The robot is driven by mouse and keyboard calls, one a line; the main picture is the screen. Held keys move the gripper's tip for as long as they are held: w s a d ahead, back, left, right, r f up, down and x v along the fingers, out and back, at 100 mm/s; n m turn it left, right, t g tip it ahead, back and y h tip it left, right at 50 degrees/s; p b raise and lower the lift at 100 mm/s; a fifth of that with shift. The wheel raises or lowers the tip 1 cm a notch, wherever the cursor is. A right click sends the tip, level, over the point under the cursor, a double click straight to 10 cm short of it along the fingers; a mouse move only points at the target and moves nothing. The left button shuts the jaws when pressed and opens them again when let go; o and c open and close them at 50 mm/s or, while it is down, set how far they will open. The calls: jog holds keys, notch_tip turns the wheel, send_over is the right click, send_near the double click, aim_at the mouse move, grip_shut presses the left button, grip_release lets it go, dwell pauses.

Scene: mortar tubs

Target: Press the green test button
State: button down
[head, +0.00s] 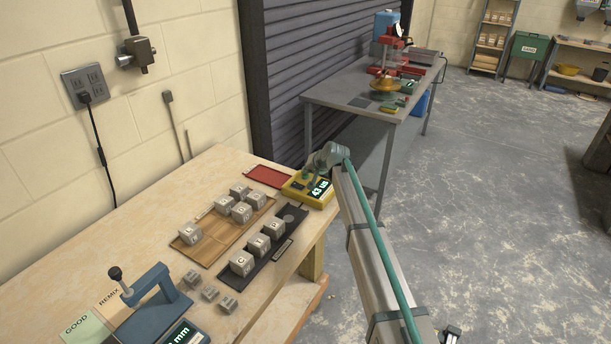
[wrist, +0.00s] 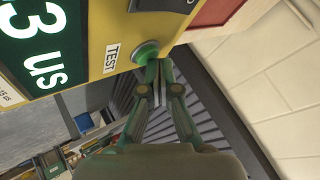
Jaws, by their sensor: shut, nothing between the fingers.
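The yellow tester (head: 294,190) stands at the far end of the wooden bench, its display reading 43 us. In the wrist view its yellow face (wrist: 112,30) fills the top left. The round green test button (wrist: 147,52) sits on that face beside the TEST label (wrist: 111,59). My gripper (wrist: 159,72) is shut and empty, its fingertips right at the button's edge. I cannot tell whether they touch it. In the head view my gripper (head: 312,172) is over the tester and the button is hidden.
Beside the tester lie a red tray (head: 268,175), a wooden tray (head: 208,246) and a black tray (head: 264,270) with grey cubes. A blue lever press (head: 152,305) stands at the near end. A grey metal table (head: 345,95) is beyond.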

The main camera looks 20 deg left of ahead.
aim_at(306, 176)
jog(key=shift+r, duration=0.7)
jog(key=shift+r+p, duration=0.9)
jog(key=shift+r, duration=1.65)
jog(key=shift+f, duration=0.1)
